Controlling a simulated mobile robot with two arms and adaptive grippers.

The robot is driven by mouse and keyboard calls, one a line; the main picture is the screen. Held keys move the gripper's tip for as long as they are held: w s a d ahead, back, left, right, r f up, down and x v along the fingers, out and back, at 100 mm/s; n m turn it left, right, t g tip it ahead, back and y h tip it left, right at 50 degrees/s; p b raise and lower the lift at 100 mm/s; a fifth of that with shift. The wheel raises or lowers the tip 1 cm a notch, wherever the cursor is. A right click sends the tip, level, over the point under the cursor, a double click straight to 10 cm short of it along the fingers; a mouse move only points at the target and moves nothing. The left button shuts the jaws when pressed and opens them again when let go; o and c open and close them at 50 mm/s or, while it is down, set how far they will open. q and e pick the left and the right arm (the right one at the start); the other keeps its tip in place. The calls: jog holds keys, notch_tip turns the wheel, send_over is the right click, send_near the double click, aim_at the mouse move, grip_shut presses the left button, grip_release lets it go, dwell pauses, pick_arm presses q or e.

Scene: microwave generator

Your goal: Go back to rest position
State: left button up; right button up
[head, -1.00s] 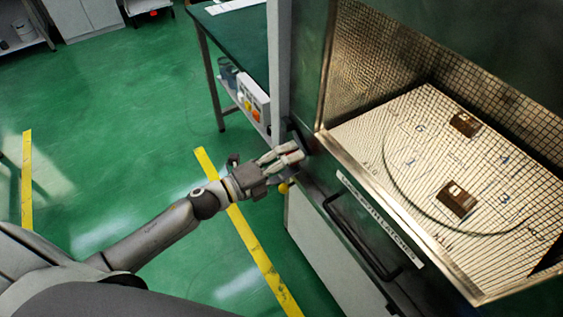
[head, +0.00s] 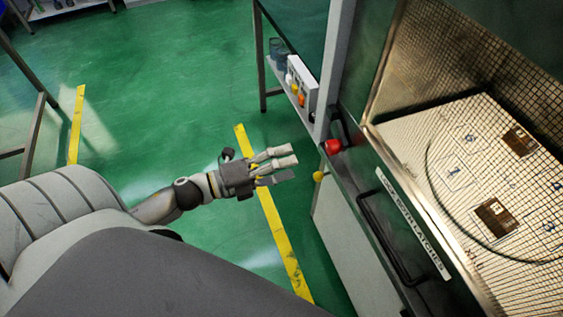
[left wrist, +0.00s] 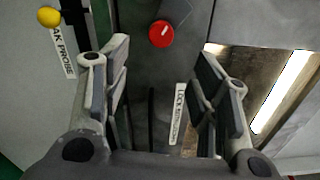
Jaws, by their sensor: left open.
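My left gripper (head: 283,162) is open and empty in the head view, held over the green floor to the left of the microwave generator. In the left wrist view its two fingers (left wrist: 165,95) stand apart with nothing between them. The generator cabinet (head: 345,225) is at the right, with a red knob (head: 333,146) on its front edge. The knob also shows in the left wrist view (left wrist: 161,34), beyond the fingertips, with a gap to the gripper. My right gripper is not in view.
The generator's chamber is open, with a gridded floor (head: 460,135) bearing two small brown blocks (head: 497,216). A black handle (head: 390,240) and a yellow knob (head: 319,176) are on the cabinet. A shelf with a white box (head: 302,82) stands behind.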

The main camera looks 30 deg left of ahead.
pick_arm(q)
jog(key=shift+s, duration=0.1)
dwell(0.5)
jog(key=a+f+n+y, duration=0.3)
jog(key=a+f+n, duration=0.15)
jog(key=f, duration=0.45)
jog(key=a+f+n+y, duration=0.4)
jog(key=f+n, duration=0.2)
jog(key=f, duration=0.3)
jog(key=s+a+f+n+g+y, duration=0.1)
jog(key=s+f+n+g+y, duration=0.2)
jog(key=f, duration=0.5)
jog(key=s+a+f+n+g, duration=0.1)
jog(key=s+f+n, duration=0.25)
jog(key=f, duration=0.45)
jog(key=s+d+f+n+g, duration=0.2)
jog(key=s+f, duration=0.4)
jog(key=s, duration=0.3)
jog(key=s+d+f+n+g, duration=0.3)
jog(key=s+f, duration=0.3)
jog(key=s, duration=0.3)
jog(key=s+d+f+n+g+y, duration=0.1)
jog(key=s+d+f+n+g, duration=0.2)
jog(key=s+f, duration=0.3)
jog(key=s+d+g, duration=0.1)
jog(key=s, duration=0.1)
jog(key=shift+s+d, duration=0.2)
jog(key=shift+s, duration=0.2)
